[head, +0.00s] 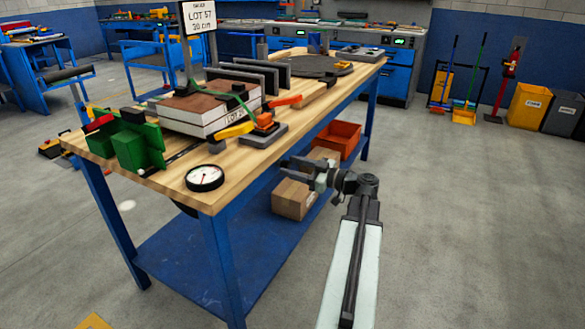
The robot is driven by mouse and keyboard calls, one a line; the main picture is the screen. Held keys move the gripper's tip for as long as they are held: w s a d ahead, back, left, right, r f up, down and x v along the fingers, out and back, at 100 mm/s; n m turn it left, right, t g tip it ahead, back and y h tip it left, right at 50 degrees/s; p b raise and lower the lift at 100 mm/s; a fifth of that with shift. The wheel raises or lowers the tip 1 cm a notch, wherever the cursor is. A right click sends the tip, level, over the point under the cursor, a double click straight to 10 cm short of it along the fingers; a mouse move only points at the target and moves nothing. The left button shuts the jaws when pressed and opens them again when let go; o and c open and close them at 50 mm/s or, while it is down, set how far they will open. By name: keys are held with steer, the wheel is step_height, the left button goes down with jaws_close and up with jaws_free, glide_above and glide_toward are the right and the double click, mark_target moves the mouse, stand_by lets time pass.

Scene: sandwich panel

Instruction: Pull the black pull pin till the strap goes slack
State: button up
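A green strap (229,91) runs over a stack of panels (190,117) with brown tops and white sides on the wooden workbench (186,195). At the right of the stack sits an orange buckle (264,121) on a grey block, with a yellow handle (235,131) and an orange-red handle (284,101). A small dark part on top of the buckle may be the black pull pin; it is too small to be sure. My gripper (285,168) is off the bench's right side, pointing left, apart from the buckle. Its finger gap is unclear.
A round dial gauge (205,178) lies at the near bench edge. Green clamp blocks (132,143) stand at the left, dark upright plates (258,75) behind the stack. A cardboard box (294,198) and orange bin (343,138) sit on the lower shelf. Floor at right is clear.

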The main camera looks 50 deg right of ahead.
steer(key=v, duration=0.7)
steer(key=shift+s, duration=0.35)
